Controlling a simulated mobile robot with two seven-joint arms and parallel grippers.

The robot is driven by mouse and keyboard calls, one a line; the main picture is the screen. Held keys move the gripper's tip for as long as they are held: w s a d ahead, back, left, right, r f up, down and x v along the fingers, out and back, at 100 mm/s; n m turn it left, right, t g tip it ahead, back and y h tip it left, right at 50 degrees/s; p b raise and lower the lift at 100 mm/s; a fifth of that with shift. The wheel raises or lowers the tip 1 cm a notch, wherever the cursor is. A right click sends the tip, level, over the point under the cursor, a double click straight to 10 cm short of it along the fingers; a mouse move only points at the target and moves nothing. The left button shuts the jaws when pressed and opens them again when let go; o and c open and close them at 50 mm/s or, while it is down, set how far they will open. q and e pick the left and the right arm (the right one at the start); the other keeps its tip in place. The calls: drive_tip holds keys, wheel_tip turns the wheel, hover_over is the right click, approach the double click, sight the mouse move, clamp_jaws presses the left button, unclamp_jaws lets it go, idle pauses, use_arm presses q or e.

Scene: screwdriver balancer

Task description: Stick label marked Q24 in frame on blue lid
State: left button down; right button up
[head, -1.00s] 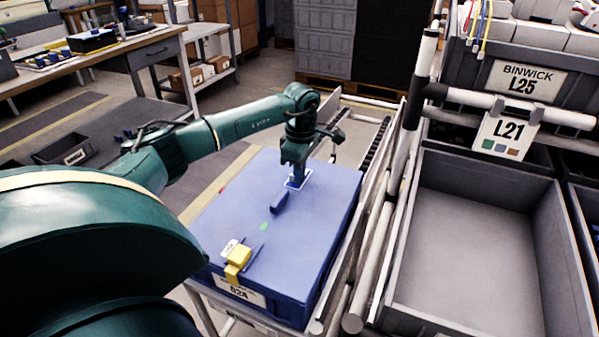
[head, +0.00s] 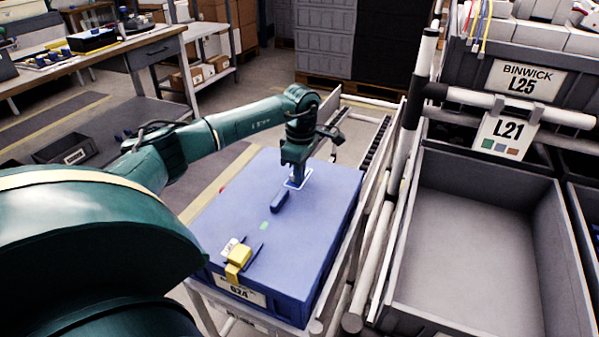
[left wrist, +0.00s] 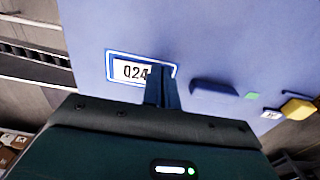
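The blue lid (head: 314,229) lies flat on a tote in the middle of the head view. Near its far edge is a frame with a white border (head: 290,185), which also shows in the left wrist view (left wrist: 109,65). A white label (left wrist: 131,71) with dark print, Q24 or 024, lies inside the frame, apparently flat. My left gripper (head: 298,182) points down over the frame. Its fingers are together and cover the label's right part in the left wrist view (left wrist: 161,104). Whether they touch the label is hard to tell. My right gripper is out of view.
A dark blue handle-like bar (head: 280,202), a small green patch (head: 264,226) and a yellow block (head: 239,257) beside a small white tag (head: 229,247) are on the lid. A grey bin (head: 470,240) and white rails (head: 393,185) stand to the right.

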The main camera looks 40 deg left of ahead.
use_arm(q)
drive_tip(key=c, duration=2.1)
unclamp_jaws()
drive_tip(key=shift+f, duration=0.1)
drive_tip(key=o, duration=0.5)
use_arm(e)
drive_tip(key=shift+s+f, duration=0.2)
use_arm(q)
drive_tip(key=r+p, duration=0.1)
drive_tip(key=r, duration=1.2)
drive_tip(key=shift+d+r+p, duration=0.1)
drive_tip(key=shift+d+p, duration=0.1)
drive_tip(key=shift+p, duration=0.1)
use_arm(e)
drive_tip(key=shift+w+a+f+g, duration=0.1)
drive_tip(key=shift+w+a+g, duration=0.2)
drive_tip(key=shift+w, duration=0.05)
